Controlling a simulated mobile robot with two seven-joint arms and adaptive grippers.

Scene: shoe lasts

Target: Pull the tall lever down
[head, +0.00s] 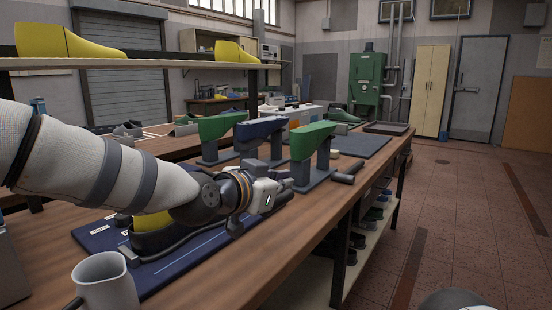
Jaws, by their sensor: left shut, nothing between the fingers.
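My left gripper (284,190) is shut and empty, its arm reaching in from the left over the bench. Its fingertips are just in front of the dark grey stands that carry a near green last (312,140), a blue last (262,128) and a far green last (220,124). A short dark handle (347,172) sticks out low at the right of the near stand, apart from the gripper. I cannot pick out a tall lever for certain; my arm and gripper hide part of the stands' front.
Below my arm, a yellow last with a dark sole (165,240) lies on a blue board (92,237). A grey mug (106,283) stands at the bench's near left. A shelf with yellow lasts (62,42) runs above. Bare wood (250,262) lies right of the board.

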